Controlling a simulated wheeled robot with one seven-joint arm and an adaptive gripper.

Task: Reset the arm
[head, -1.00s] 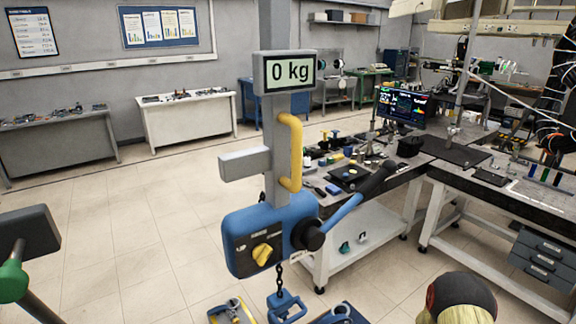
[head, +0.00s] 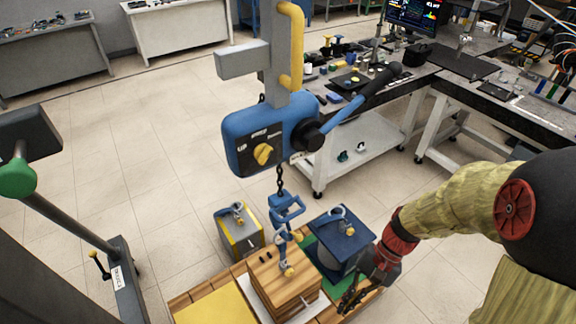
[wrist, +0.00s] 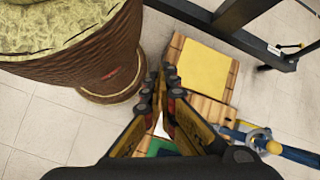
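My arm, yellow with red and black joints, reaches in from the right in the head view. My gripper (head: 352,294) hangs low beside the front right of a wooden crate (head: 283,283), pointing down and left. In the wrist view my gripper (wrist: 164,85) shows two dark and yellow fingers with a narrow gap between them and nothing held. A blue hoist (head: 262,140) with a yellow knob hangs from a grey post. Its chain and blue hook (head: 287,208) hang above the crate, close to the crate's fitting; whether they are joined is unclear.
A yellow-sided block (head: 239,231) and a dark blue block (head: 340,238) stand behind the crate. A yellow pad (head: 215,304) lies on the wooden platform; it also shows in the wrist view (wrist: 191,65). A grey stand (head: 75,228) is at left. Workbenches line the back right; open floor lies behind.

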